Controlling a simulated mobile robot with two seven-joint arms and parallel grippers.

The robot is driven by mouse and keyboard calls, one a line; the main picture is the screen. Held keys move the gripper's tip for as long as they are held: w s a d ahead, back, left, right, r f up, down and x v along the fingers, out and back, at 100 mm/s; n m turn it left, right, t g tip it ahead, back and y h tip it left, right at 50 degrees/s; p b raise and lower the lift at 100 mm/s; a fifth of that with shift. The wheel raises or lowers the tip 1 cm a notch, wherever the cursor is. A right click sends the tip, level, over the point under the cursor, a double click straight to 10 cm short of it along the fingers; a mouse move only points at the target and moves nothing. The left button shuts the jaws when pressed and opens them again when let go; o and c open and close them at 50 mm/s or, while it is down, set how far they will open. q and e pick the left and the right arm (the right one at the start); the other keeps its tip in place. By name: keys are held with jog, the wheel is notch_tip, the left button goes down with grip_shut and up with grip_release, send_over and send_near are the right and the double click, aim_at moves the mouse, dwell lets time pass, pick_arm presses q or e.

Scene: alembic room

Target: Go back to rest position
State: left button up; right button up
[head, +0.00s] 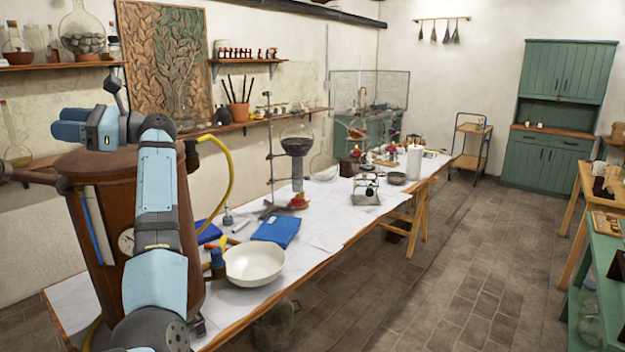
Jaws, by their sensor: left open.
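My left arm comes in from the bottom left and rises in front of a brown boiler-like vessel with a dial. Its light-blue wrist bends left at the top. My left gripper (115,88) is small and dark above the wrist, in front of the wall and a leaf-patterned panel. It is open, and I see nothing held in it. Its fingertips are hard to make out. My right gripper is not in view.
The brown vessel (102,215) with a yellow hose (229,175) stands close to my left arm. A white bowl (254,266), a blue book (276,230) and a flask on a stand (297,143) are on the long table (330,235).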

pick_arm(q)
jog(key=d+f+n+t+h+p, duration=0.1)
jog(key=d+f+n+t, duration=0.3)
jog(key=f+n+t, duration=1.05)
jog(key=d+f+n+t+h+p, duration=0.1)
jog(key=d+f+n+t, duration=0.4)
jog(key=f+n+t, duration=0.95)
jog(key=s+d+f+m+h, duration=0.4)
jog(key=s+f+m+h, duration=0.15)
jog(key=f+h, duration=0.2)
jog(key=s+d+f+m+h, duration=0.5)
jog(key=f+m+h, duration=0.2)
jog(key=h, duration=0.2)
jog(key=s+d+f+m+g+h, duration=0.1)
jog(key=s+d+f+m+g, duration=0.2)
jog(key=s+f, duration=0.2)
jog(key=s+d+f+m+g+h+p, duration=0.1)
jog(key=s+f, duration=0.5)
jog(key=s, duration=0.6)
jog(key=s+d+f+m+g+h+p, duration=0.1)
jog(key=s+d+f+m+g, duration=0.3)
jog(key=s, duration=0.5)
notch_tip(320, 180, down, 2)
jog(key=shift+s+d+f+m+g, duration=0.1)
jog(key=shift+s+d+m+g, duration=0.15)
jog(key=shift+m+g, duration=0.75)
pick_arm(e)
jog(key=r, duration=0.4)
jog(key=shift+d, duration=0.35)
